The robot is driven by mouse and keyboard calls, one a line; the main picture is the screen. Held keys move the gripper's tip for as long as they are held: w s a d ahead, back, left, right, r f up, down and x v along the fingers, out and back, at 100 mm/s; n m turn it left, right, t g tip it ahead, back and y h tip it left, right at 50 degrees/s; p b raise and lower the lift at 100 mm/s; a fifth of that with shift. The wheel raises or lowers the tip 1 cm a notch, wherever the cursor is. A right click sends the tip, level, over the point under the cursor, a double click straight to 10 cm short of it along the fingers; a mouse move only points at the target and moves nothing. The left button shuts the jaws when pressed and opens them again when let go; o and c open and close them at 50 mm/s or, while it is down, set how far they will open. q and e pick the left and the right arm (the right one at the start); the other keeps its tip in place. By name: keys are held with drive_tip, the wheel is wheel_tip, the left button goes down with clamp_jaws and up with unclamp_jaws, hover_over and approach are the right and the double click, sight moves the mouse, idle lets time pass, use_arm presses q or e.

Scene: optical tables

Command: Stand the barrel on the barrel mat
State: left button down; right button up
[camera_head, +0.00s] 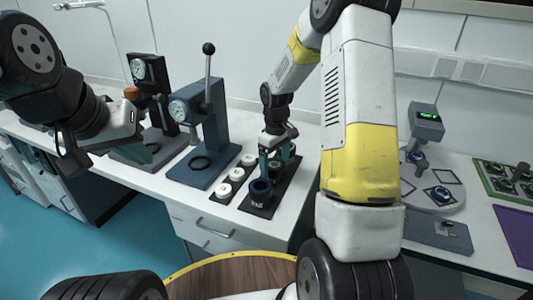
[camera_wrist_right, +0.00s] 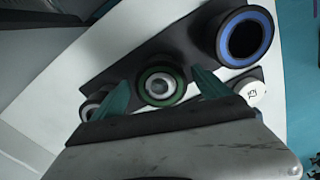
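I cannot tell which part is the barrel. Round parts stand on a dark tray (camera_head: 284,192): a black cylinder with a blue ring (camera_head: 261,190), also in the right wrist view (camera_wrist_right: 245,37), and a green-ringed part (camera_wrist_right: 160,86). My right gripper (camera_head: 278,156) is over the tray, its teal fingers (camera_wrist_right: 162,92) apart on either side of the green-ringed part, with small gaps visible. My left gripper (camera_head: 135,152) hangs at the left, before the gauge stands; its finger gap is unclear. A purple mat (camera_head: 518,232) lies at the right edge; whether it is the barrel mat is unclear.
White discs (camera_head: 237,174) lie on a dark strip beside the tray. A blue-grey press (camera_head: 213,125) with dial and lever and a black gauge stand (camera_head: 160,90) are left. A green-display device (camera_head: 426,122), grey box (camera_head: 440,232) and green-edged tray (camera_head: 505,183) are right.

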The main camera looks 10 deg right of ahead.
wheel_tip(320, 180, up, 12)
drive_tip(key=s+r+m+t, duration=0.3)
drive_tip(key=s+r, duration=0.8)
drive_tip(key=s+a+r+m+t+y, duration=0.1)
drive_tip(key=s+a+m+t+y, duration=0.1)
drive_tip(key=s, duration=1.1)
drive_tip(key=shift+s+a+r+m+t, duration=0.15)
drive_tip(key=shift+r+m+t, duration=0.35)
drive_tip(key=shift+m, duration=0.5)
drive_tip(key=shift+f, duration=0.1)
